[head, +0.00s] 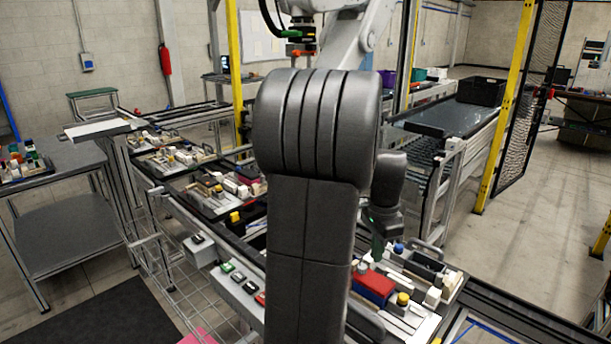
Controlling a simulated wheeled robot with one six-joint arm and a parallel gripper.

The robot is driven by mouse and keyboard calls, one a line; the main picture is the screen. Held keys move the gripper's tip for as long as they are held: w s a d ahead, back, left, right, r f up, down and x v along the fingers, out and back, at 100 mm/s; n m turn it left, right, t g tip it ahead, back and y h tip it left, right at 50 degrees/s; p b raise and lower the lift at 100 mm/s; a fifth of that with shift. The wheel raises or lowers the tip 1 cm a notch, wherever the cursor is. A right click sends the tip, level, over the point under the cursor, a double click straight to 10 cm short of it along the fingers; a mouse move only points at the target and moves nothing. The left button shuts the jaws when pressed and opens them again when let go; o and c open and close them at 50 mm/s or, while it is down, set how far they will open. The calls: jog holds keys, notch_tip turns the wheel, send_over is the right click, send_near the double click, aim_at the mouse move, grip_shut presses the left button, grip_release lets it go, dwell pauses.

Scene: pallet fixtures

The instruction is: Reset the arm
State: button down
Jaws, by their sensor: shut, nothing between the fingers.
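My arm (315,200) fills the middle of the head view as a large dark grey upright link with a ribbed, rounded top. A smaller dark wrist part shows to the right of it. My gripper (378,246) points downward there, over the near pallet fixture (425,332). It is small and partly hidden in shadow, and it looks shut and empty. A red block (373,288) and a yellow-topped part (403,299) sit on the fixture below it. My arm hides the left part of this fixture.
More loaded pallets (218,192) stand along the conveyor line at left. A grey side table (70,165) holds small parts. A white industrial arm (350,30) hangs behind mine. Yellow posts (503,110) and a mesh fence (545,90) stand at right. Bare floor (540,220) lies at right.

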aim_at(373, 279)
jog(key=shift+f+b, duration=2.45)
jog(key=shift+f, duration=0.6)
jog(key=shift+r, duration=0.1)
